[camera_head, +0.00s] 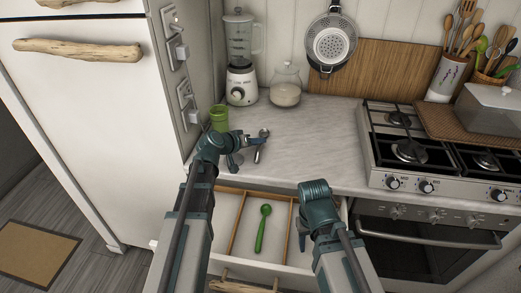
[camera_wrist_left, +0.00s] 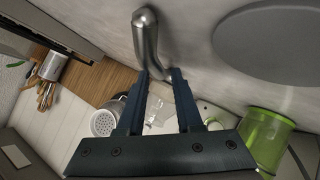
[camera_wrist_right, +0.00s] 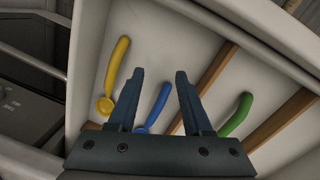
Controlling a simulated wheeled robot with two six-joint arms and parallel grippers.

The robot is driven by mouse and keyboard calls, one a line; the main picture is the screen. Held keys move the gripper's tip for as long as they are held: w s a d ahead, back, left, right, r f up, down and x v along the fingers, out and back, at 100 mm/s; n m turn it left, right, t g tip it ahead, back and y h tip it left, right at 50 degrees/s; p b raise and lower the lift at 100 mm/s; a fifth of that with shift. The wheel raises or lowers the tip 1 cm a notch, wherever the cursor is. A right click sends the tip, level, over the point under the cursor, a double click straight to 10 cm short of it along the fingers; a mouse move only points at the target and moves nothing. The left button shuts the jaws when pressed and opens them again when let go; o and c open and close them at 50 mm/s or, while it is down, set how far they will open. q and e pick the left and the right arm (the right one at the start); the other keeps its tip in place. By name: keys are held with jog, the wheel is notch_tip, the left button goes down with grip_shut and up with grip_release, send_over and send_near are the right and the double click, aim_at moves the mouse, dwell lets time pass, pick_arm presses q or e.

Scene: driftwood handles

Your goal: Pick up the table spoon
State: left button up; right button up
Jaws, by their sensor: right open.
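A shiny metal utensil (camera_head: 262,145), which looks like a spoon, lies on the marble counter beside my left gripper (camera_head: 248,140). In the left wrist view the metal piece (camera_wrist_left: 148,40) runs to my left fingertips (camera_wrist_left: 159,72), which stand apart around its near end. My right gripper (camera_wrist_right: 160,73) is open and empty above the pulled-out drawer (camera_head: 222,238). In the drawer are a green spoon (camera_head: 263,228), a yellow spoon (camera_wrist_right: 116,72) and a blue spoon (camera_wrist_right: 156,108). The blue one shows between my right fingers, below them. My right fingertips are mostly hidden in the head view.
A green cup (camera_head: 219,117), a blender (camera_head: 240,60) and a glass jar (camera_head: 285,86) stand at the back left of the counter. The gas stove (camera_head: 436,190) is at the right. Wooden dividers (camera_head: 238,222) split the drawer. The middle of the counter is clear.

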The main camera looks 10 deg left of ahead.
pick_arm(q)
jog(key=shift+x, duration=0.8)
pick_arm(e)
jog(key=shift+f, duration=0.4)
jog(key=shift+r, duration=0.1)
pick_arm(q)
jog(key=shift+r, duration=0.1)
grip_shut()
